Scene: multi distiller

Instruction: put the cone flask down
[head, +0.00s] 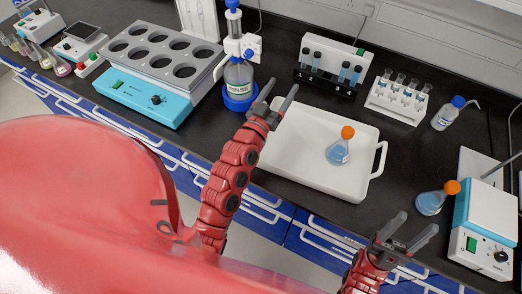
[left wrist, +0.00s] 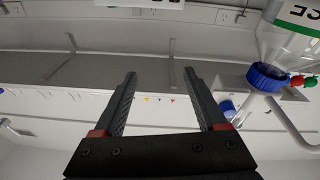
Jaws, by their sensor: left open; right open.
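A cone flask with blue liquid and an orange stopper (head: 339,151) stands in the white tray (head: 290,172) in the head view. A second, similar flask (head: 431,202) stands on the bench to the right, beside the hot plate. My left gripper (head: 276,103) is open and empty above the left rim of the tray, to the left of the first flask. In the left wrist view its fingers (left wrist: 168,100) are spread with nothing between them. My right gripper (head: 407,232) is open and empty near the front bench edge, just left of and in front of the second flask.
A rinse bottle (head: 238,75) in a blue base stands close behind my left gripper. The multi-well heater (head: 163,62) is further left. Tube racks (head: 399,97) and a small bottle (head: 447,114) stand behind the tray. The hot plate (head: 487,225) is at right.

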